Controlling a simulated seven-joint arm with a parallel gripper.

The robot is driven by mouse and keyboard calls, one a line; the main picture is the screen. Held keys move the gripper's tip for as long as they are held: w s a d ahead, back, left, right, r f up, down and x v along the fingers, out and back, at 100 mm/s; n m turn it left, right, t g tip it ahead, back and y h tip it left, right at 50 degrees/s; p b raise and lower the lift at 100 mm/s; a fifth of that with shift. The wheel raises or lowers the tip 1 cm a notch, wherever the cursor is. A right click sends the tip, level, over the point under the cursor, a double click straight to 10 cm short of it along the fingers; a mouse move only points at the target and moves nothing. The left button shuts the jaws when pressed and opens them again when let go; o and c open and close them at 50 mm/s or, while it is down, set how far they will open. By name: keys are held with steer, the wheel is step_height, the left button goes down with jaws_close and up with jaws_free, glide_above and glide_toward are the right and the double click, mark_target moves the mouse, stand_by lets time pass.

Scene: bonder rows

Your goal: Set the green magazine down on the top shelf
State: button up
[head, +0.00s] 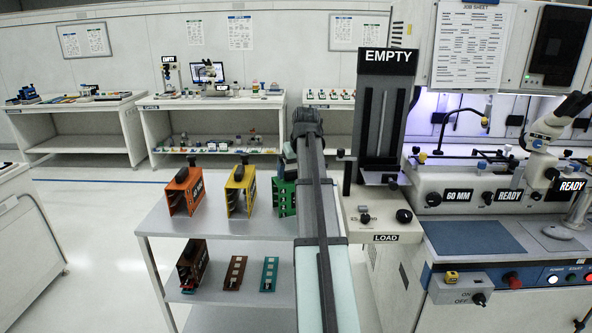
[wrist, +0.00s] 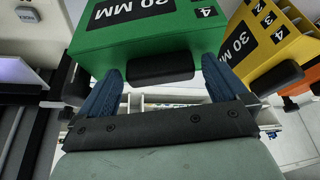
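The green magazine (head: 286,197) is at the right end of the row on the cart's top shelf (head: 221,221), level with its neighbours and partly hidden by my arm. It looks upright; any small gap under it is hidden. In the wrist view the green magazine (wrist: 150,35) fills the top, with a "30 MM" label and a black handle (wrist: 162,67). My gripper (wrist: 162,68) has one blue finger on each side of this handle, with a narrow gap at both sides. It looks open.
A yellow magazine (head: 240,191) and an orange magazine (head: 184,191) stand to the left on the same shelf. A brown magazine (head: 193,265) and two flat strips lie on the lower shelf. The bonder's load station (head: 385,217) with an "EMPTY" tower (head: 384,100) stands close at right.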

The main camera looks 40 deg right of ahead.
steer(key=v, duration=1.2)
steer(key=shift+r, duration=0.15)
stand_by(0.5)
